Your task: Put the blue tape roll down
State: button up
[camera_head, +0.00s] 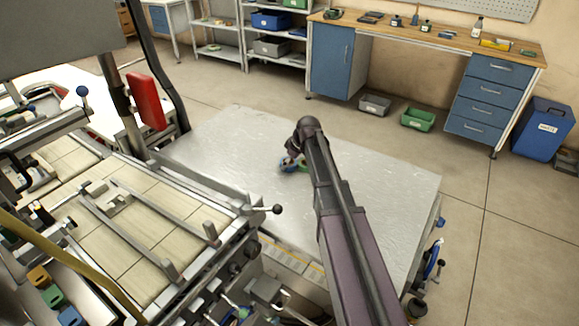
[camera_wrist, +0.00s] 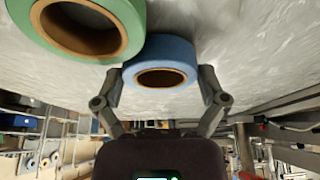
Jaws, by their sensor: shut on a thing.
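My gripper (camera_wrist: 163,84) is shut on the blue tape roll (camera_wrist: 160,50), with one finger on each side of it in the wrist view. The roll has a brown core with an open hole. A larger green tape roll (camera_wrist: 133,20) sits right beside it at the upper left, touching or nearly touching. In the head view my gripper (camera_head: 295,155) is low over the metal table (camera_head: 390,190). The blue roll (camera_head: 287,168) shows only in part below it, close to the green. I cannot tell whether the blue roll touches the tabletop.
The metal tabletop is bare around the rolls. A machine with a slatted bed (camera_head: 130,230) and a black-knobbed lever (camera_head: 277,209) borders the table at the left. A workbench (camera_head: 420,35), a green bin (camera_head: 418,119) and a blue bin (camera_head: 543,127) stand beyond.

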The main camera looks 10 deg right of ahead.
jog(key=shift+f, duration=0.1)
dwell(0.3)
jog(key=shift+f, duration=0.15)
jog(key=o, duration=0.8)
jog(key=shift+o, duration=0.2)
jog(key=p+v, duration=1.1)
jog(key=v, duration=0.1)
jog(key=shift+r, duration=0.2)
dwell(0.5)
jog(key=s+a+m+g+h, duration=0.1)
jog(key=s+m, duration=0.3)
jog(key=s, duration=0.8)
jog(key=s+a+f+m+g+h, duration=0.1)
jog(key=s+m, duration=0.4)
jog(key=s, duration=0.7)
jog(key=shift+a+f+g+h, duration=0.2)
jog(key=shift+a+g+h, duration=0.4)
jog(key=shift+a, duration=0.55)
